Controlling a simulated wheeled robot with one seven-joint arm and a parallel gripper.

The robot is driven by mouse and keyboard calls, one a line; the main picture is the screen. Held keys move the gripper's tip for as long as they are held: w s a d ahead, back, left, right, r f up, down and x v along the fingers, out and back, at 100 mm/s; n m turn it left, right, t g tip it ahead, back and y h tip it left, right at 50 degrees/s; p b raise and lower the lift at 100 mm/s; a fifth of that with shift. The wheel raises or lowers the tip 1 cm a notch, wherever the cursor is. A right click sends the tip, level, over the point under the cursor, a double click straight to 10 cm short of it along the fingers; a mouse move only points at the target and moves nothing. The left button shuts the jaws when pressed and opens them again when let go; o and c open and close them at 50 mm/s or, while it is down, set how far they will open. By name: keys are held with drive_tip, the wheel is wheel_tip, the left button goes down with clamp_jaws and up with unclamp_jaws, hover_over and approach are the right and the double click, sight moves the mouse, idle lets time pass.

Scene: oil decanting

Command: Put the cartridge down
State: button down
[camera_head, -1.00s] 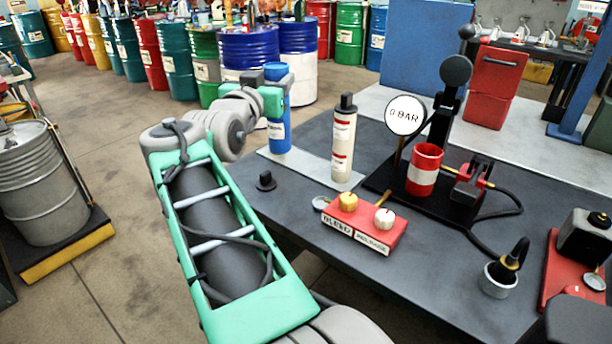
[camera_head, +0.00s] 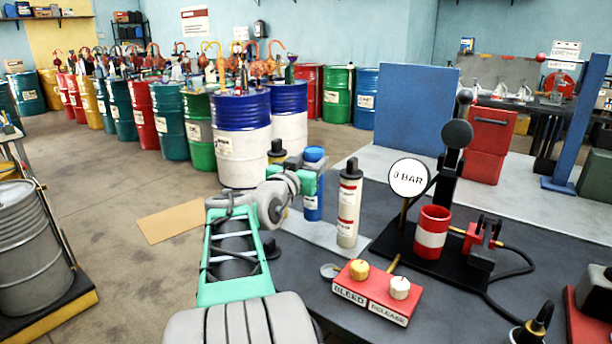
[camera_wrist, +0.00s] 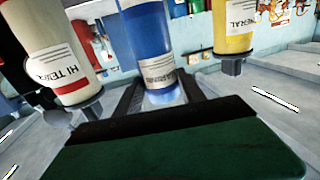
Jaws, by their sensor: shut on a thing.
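My gripper (camera_head: 306,184) is shut on the blue cartridge (camera_head: 314,200), which has a blue cap and stands upright. In the wrist view the blue cartridge (camera_wrist: 150,45) rises between the dark fingers of my gripper (camera_wrist: 160,97). Its foot is at the pale grey strip (camera_head: 318,234) on the bench; I cannot tell whether it touches. The cream cartridge (camera_head: 349,210) stands just right of it and also shows at left in the wrist view (camera_wrist: 48,45). A yellow cartridge (camera_wrist: 234,28) is on its other side, mostly hidden in the head view.
On the dark bench are a red bleed and release box (camera_head: 375,292), a 0 BAR gauge (camera_head: 408,178) and a red and white cup (camera_head: 432,232). Drums (camera_head: 242,140) line the floor behind. A grey drum (camera_head: 28,235) stands at left.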

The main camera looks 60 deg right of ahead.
drive_tip(key=f+b, duration=0.1)
drive_tip(key=f, duration=0.2)
drive_tip(key=shift+w+d+f+b, duration=0.1)
drive_tip(key=shift+w+f+b, duration=0.25)
drive_tip(key=shift+f, duration=0.15)
drive_tip(key=c, duration=0.7)
unclamp_jaws()
